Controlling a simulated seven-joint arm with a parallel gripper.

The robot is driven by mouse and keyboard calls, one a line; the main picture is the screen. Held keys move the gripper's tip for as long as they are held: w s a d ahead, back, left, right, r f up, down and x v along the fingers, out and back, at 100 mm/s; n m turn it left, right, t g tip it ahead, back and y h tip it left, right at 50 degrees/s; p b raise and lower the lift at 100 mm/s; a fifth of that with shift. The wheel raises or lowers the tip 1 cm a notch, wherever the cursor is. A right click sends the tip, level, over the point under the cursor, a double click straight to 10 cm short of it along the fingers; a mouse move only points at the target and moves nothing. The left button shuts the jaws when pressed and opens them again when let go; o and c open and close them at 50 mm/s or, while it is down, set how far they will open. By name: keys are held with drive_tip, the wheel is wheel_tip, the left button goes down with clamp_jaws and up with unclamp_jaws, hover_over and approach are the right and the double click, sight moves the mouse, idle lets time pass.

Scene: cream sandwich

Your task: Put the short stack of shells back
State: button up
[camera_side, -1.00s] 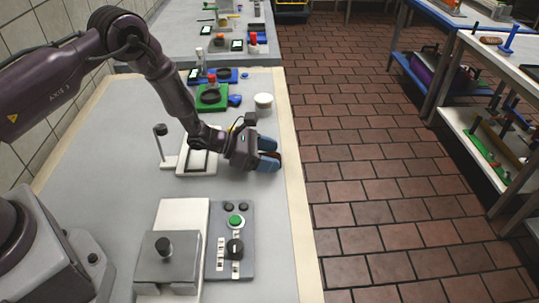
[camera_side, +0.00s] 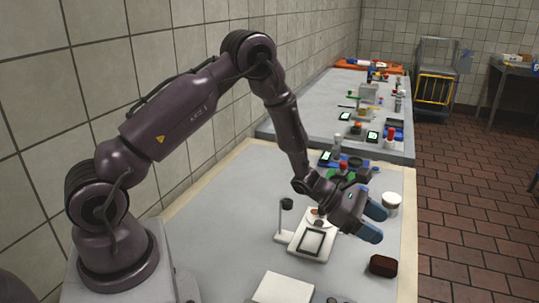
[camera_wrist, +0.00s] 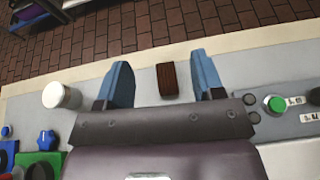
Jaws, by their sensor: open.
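A small dark brown block (camera_side: 383,265) sits on the grey table near its right edge. It may be the short stack of shells, but I cannot make out separate layers. My gripper (camera_side: 373,222) has blue fingers spread apart, with nothing held. In the side view the fingers are above and behind the block, apart from it. In the wrist view the brown block (camera_wrist: 168,80) appears in the gap between the fingertips (camera_wrist: 162,77), with clear space on both sides.
A white frame (camera_side: 302,256) with a dark-edged opening and a knobbed post (camera_side: 287,204) stand left of my gripper. A white round container (camera_side: 392,203) stands behind it. In the wrist view, a panel with a green button (camera_wrist: 275,104) is at right.

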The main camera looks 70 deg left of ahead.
drive_tip(key=s+d+r+m+g, duration=0.2)
drive_tip(key=s+r+m+g, duration=0.1)
drive_tip(key=s+r+m, duration=0.4)
drive_tip(key=s+d+r+m+g, duration=0.3)
drive_tip(key=s+r+m, duration=0.25)
drive_tip(key=r, duration=0.35)
drive_tip(key=s+a+r+m+t+y, duration=0.1)
drive_tip(key=s+a+r+m+y, duration=0.3)
drive_tip(key=s+m, duration=0.3)
drive_tip(key=s+a+r+m+t+y, duration=0.1)
drive_tip(key=s+a+r+m+y, duration=0.2)
drive_tip(key=s, duration=0.6)
drive_tip(key=a+m+y, duration=0.2)
drive_tip(key=m, duration=0.1)
drive_tip(key=shift+s+a+r+m+y, duration=0.15)
drive_tip(key=shift+a+r+m+y, duration=0.15)
drive_tip(key=shift+r+m+y, duration=0.1)
